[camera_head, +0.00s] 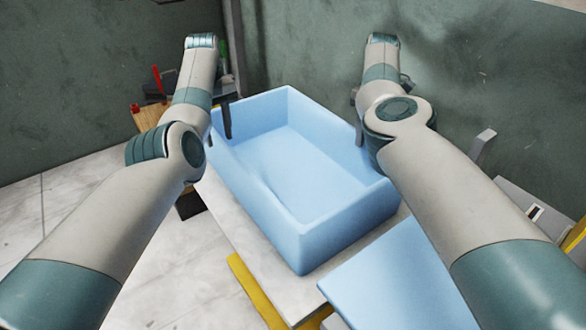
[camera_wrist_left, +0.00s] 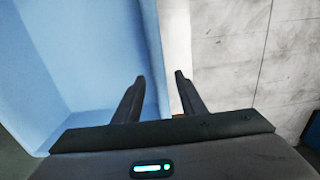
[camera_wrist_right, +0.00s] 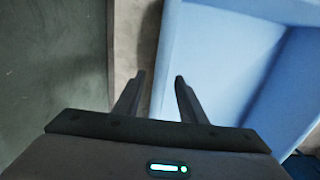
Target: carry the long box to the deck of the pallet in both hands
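The long box is a light blue open-topped box (camera_head: 345,232) lying on a pale bench top in the head view. My left gripper (camera_head: 223,122) is at its left wall, with one dark finger showing by the rim. In the left wrist view the left gripper (camera_wrist_left: 157,92) has its fingers apart, with the box wall (camera_wrist_left: 152,45) running between them. My right gripper (camera_wrist_right: 160,90) also has its fingers apart over the right wall's rim (camera_wrist_right: 170,50). In the head view the right arm mostly hides that gripper. I cannot tell whether any finger touches the box. I cannot clearly make out the pallet.
The pale bench top (camera_head: 262,268) shows along the box's near left side. Another light blue piece (camera_head: 400,285) lies at the near right. A yellow part (camera_head: 250,290) shows below the bench. Green walls (camera_head: 300,40) stand behind; tiled floor (camera_head: 60,205) is clear at left.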

